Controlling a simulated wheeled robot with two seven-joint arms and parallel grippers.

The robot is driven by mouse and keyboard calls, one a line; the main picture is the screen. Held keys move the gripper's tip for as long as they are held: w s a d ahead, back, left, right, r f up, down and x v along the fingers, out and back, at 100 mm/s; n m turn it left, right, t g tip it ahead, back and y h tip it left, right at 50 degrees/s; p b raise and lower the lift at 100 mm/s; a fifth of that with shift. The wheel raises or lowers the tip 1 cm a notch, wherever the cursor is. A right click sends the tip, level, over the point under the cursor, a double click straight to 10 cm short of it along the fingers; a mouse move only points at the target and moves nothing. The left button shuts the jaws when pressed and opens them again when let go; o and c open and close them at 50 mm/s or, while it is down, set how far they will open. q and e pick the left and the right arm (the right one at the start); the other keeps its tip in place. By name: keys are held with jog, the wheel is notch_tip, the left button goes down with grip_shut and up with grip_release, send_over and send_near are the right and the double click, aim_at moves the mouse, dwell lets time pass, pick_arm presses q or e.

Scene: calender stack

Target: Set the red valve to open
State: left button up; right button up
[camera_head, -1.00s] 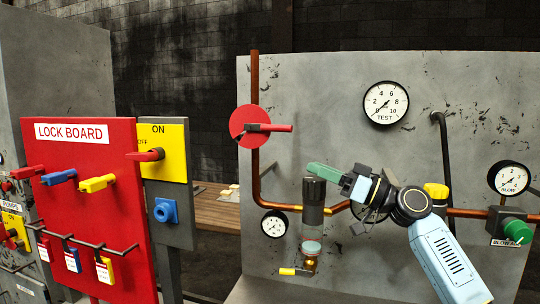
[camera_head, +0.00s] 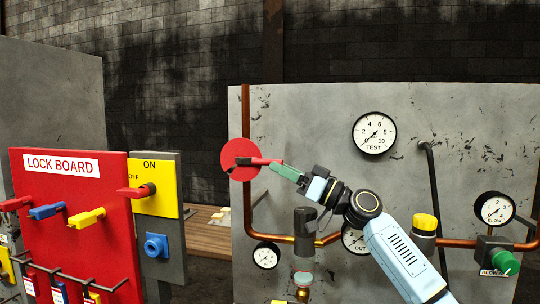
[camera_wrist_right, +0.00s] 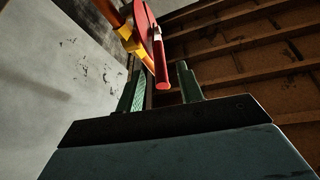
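The red valve (camera_head: 229,154) is a red disc on the vertical copper pipe at the left of the grey panel. Its red lever (camera_head: 262,161) lies nearly level and points right. My right gripper (camera_head: 280,168) is at the lever's free end. In the right wrist view the lever (camera_wrist_right: 160,64) shows between the two green fingertips of the right gripper (camera_wrist_right: 158,86), with a gap on either side. The fingers are apart and not closed on it. My left gripper is not in view.
A red lock board (camera_head: 75,200) with coloured levers and hanging tags stands at the left, with a yellow ON/OFF switch plate (camera_head: 166,195) beside it. Gauges, including TEST (camera_head: 374,133), sit on the grey panel. A dark-capped cylinder (camera_head: 304,222) is below my right gripper.

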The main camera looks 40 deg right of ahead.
aim_at(251, 159)
jog(key=shift+p+x, duration=0.55)
jog(key=shift+x, duration=1.45)
jog(key=shift+c, duration=0.5)
grip_shut()
